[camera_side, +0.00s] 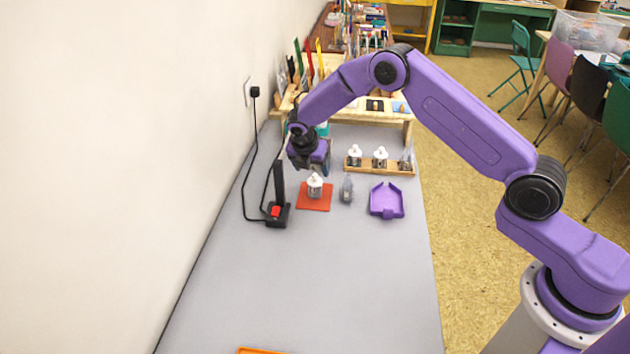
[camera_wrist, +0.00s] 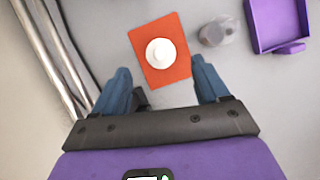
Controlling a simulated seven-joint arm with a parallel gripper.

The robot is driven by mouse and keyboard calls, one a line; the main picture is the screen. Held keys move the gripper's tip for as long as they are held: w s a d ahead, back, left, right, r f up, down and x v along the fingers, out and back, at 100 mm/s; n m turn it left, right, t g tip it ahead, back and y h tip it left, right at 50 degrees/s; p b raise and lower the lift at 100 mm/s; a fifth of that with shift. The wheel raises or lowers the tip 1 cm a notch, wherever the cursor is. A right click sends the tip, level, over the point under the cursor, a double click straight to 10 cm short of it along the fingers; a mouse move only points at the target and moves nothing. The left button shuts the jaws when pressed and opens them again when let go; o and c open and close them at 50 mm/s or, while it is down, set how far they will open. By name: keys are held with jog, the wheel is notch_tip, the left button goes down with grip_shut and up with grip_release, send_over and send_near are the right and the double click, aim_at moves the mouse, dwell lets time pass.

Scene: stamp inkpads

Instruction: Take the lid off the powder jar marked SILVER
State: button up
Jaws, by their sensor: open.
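A small jar with a white knobbed lid (camera_side: 315,181) stands upright on an orange-red mat (camera_side: 324,203). No marking is readable, so I cannot tell whether it is the SILVER one. In the wrist view its round white lid (camera_wrist: 161,53) shows from above on the mat (camera_wrist: 147,35). My gripper (camera_wrist: 161,72) is open and empty, its blue fingers apart on either side of the lid's line in the picture. In the side view my gripper (camera_side: 312,160) hangs above and behind the jar, apart from it. Two more white-topped jars (camera_side: 355,155) (camera_side: 380,157) stand in a wooden rack.
A clear grey container (camera_side: 347,189) stands right of the mat. A purple tray (camera_side: 386,201) lies further right. A black stand with a red switch (camera_side: 276,211) and cable is left of the mat. The front of the grey table (camera_side: 320,280) is mostly clear.

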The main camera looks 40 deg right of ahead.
aim_at(314, 176)
jog(key=shift+x, duration=2.65)
jog(key=shift+s+a, duration=0.1)
jog(key=c, duration=1.1)
